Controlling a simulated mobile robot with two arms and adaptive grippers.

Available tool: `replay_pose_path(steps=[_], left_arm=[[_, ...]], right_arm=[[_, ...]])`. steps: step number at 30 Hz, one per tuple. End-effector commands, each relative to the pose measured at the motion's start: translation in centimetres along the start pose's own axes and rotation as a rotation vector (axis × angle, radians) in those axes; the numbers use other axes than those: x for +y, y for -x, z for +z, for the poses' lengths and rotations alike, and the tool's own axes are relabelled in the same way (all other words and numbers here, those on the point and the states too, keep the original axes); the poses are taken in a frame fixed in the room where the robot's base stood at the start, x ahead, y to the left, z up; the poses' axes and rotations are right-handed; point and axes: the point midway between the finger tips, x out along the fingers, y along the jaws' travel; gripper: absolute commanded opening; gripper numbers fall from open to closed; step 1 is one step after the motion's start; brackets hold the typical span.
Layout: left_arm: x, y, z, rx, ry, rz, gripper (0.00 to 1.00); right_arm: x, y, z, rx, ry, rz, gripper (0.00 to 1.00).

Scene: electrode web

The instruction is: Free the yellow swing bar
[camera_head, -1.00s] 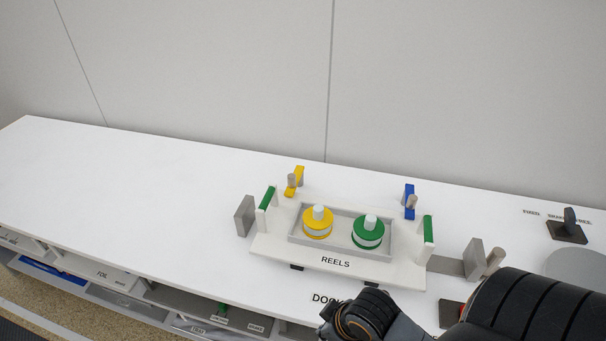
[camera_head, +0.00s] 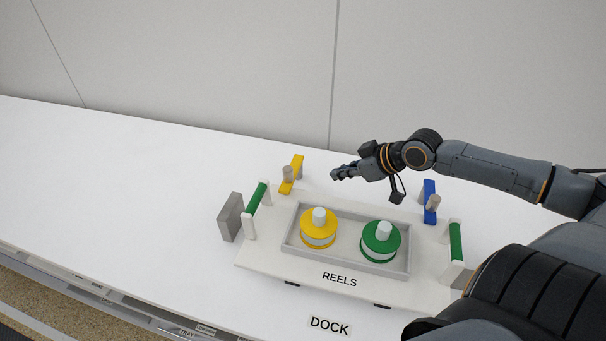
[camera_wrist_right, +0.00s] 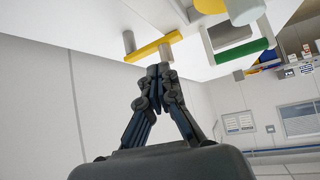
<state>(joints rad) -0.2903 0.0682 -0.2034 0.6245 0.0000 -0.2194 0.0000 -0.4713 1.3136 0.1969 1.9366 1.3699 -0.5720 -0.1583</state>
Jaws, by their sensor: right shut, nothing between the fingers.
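The yellow swing bar (camera_head: 292,174) stands at the back left of the reels tray, beside a short grey-brown peg (camera_head: 288,174). In the right wrist view the yellow bar (camera_wrist_right: 153,47) lies just beyond my fingertips. My right gripper (camera_head: 335,175) is shut and empty, to the right of the yellow bar and apart from it in the head view. Its closed fingers (camera_wrist_right: 158,70) also show in the right wrist view; whether they touch the bar I cannot tell. My left gripper is not in view.
The white tray board (camera_head: 262,258) marked REELS holds a yellow reel (camera_head: 318,228) and a green reel (camera_head: 381,241). Green handles (camera_head: 257,198) stand at both ends. A blue bar (camera_head: 430,202) stands at the back right, below my right arm. The table's left side is clear.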

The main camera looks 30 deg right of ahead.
Motion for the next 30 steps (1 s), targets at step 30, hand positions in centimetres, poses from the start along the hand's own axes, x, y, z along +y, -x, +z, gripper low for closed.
replay_pose_path(steps=[30], left_arm=[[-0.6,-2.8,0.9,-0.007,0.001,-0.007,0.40]], right_arm=[[0.4,-7.2,0.0,0.019,-0.005,0.003,0.00]])
